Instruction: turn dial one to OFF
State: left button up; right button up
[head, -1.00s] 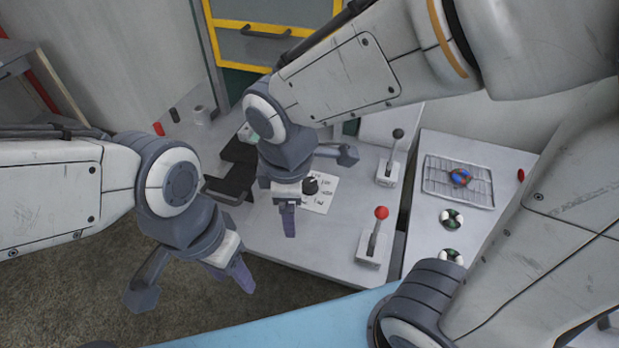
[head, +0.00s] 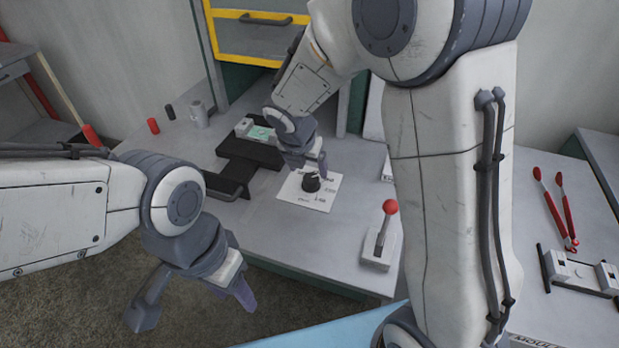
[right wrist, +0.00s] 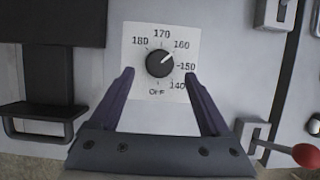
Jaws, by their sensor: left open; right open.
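The dial is a round black knob (head: 311,183) on a white card (head: 325,196) on the grey counter. In the right wrist view the dial (right wrist: 160,63) has a white mark pointing to the upper right, between 160 and 150; OFF is printed below the knob. My right gripper (right wrist: 159,76) is open, its fingertips at the dial's lower left and lower right, with no visible grip on it. In the head view my right gripper (head: 306,166) is just behind the dial, partly hidden by its own wrist. My left gripper (head: 197,302) is open and empty in front of the counter.
A red-knobbed lever (head: 381,240) stands right of the dial. A black tray-like device (head: 245,165) lies to the left. Red and dark cylinders and a grey cup (head: 199,114) stand at the back left. Red-handled tongs (head: 556,210) lie on the right counter.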

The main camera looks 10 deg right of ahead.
aim_at(310, 178)
jog(key=b+x, duration=0.1)
jog(key=x, duration=0.4)
jog(key=shift+w, duration=0.1)
grip_shut()
